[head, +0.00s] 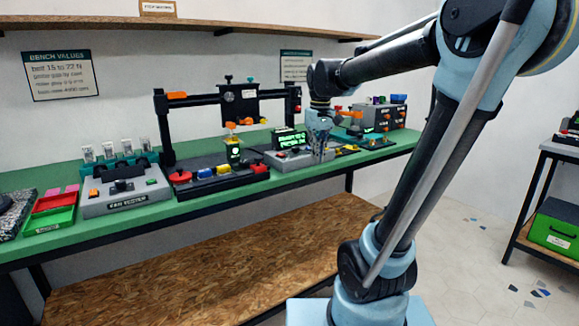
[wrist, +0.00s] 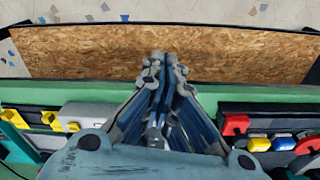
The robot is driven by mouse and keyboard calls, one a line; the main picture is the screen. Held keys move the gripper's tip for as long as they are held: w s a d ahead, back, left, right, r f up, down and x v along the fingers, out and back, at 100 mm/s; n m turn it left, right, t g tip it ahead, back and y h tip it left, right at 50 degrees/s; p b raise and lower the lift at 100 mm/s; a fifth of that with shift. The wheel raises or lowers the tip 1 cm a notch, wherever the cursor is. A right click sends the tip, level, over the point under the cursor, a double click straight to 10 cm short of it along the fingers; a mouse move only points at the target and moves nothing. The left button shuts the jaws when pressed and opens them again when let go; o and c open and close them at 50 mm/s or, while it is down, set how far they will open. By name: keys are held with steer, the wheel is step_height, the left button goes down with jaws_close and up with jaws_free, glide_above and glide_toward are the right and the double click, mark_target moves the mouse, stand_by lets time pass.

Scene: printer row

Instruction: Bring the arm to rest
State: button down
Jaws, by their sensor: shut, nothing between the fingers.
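My gripper (wrist: 165,62) is shut and empty in the wrist view. Its fingertips meet and point over the front edge of the green bench, with the wooden lower shelf below. In the head view my gripper (head: 322,140) hangs fingers-down above the bench, in front of a grey device with a green-lit display. My arm reaches out from the right side of the head view, bent at the elbow. The fingertips overlap the grey device in the head view, and I cannot tell whether they touch it.
The green bench (head: 52,179) carries a black-framed printer (head: 220,95), a grey button box (head: 124,195), red and green trays (head: 50,212) and small vials (head: 110,150). A wooden shelf (head: 220,255) lies beneath. A green box (head: 553,232) sits on a side rack. The floor between is clear apart from scattered chips.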

steer(key=s+d+f+m, duration=0.1)
steer(key=s+d+f, duration=0.2)
steer(key=s+f, duration=0.3)
steer(key=s+d+f+m+t, duration=0.1)
steer(key=s+d+f, duration=0.2)
steer(key=s+f, duration=0.4)
steer(key=s+d+f+m, duration=0.2)
steer(key=s+d+f, duration=0.2)
steer(key=s+f, duration=0.2)
steer(key=shift+s+f, duration=0.15)
steer(key=shift+s, duration=0.15)
steer(key=shift+a, duration=0.15)
